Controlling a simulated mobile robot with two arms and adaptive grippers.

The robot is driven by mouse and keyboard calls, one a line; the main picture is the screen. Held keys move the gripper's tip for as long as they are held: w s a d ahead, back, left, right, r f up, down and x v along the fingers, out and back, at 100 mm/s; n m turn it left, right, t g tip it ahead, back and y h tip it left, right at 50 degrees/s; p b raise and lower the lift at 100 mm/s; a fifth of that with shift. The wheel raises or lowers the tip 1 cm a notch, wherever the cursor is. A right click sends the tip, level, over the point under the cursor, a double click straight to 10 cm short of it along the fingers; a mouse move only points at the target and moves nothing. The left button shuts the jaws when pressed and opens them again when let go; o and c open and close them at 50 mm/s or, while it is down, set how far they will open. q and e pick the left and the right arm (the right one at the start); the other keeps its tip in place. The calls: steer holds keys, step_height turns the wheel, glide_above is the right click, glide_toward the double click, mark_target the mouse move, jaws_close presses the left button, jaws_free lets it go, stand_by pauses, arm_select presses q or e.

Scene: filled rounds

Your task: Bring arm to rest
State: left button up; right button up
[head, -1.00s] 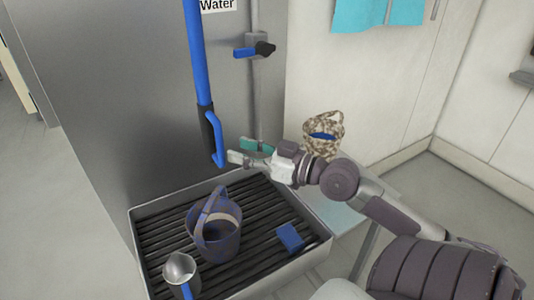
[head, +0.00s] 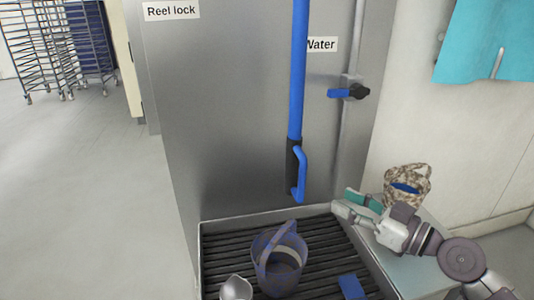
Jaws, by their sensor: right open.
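My right arm comes in from the lower right of the head view. Its gripper (head: 352,206) is open and empty, with the fingers apart. It is above the right back edge of the grated basin (head: 225,217), to the right of the hanging blue spray handle (head: 299,174) and apart from it. Part of the arm is cut off at the picture's lower right.
A blue bucket (head: 278,262), a metal scoop (head: 236,288) and a blue block (head: 351,287) are in the basin. A patterned basket (head: 407,184) stands on a side surface behind my right gripper. A water valve (head: 350,91) is on the panel. Open floor lies left.

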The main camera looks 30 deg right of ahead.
steer(key=s+a+f+m+g+h, duration=0.15)
steer(key=s+a+f+g, duration=0.3)
steer(key=f, duration=0.55)
steer(key=s+a+f+g+h, duration=0.2)
steer(key=s+a+f+g, duration=0.3)
steer(key=f, duration=0.4)
steer(key=s+a+f+g+h, duration=0.2)
steer(key=s+a+f+g, duration=0.25)
steer(key=a+f, duration=0.4)
step_height(320, 180, down, 17)
steer(key=d+p, duration=0.1)
steer(key=d, duration=0.1)
steer(key=s+f+g+p, duration=0.1)
steer(key=s+f, duration=0.3)
steer(key=f, duration=0.4)
steer(key=s+f+p, duration=0.1)
steer(key=s+f, duration=0.2)
steer(key=f, duration=0.4)
steer(key=s+d+f, duration=0.1)
steer(key=s+f, duration=0.3)
steer(key=s, duration=0.2)
steer(key=s+d+f+g, duration=0.1)
steer(key=s+d+f, duration=0.1)
steer(key=s, duration=0.4)
steer(key=shift+f+h+p, duration=0.35)
steer(key=shift+f+p, duration=0.1)
steer(key=shift+f, duration=0.4)
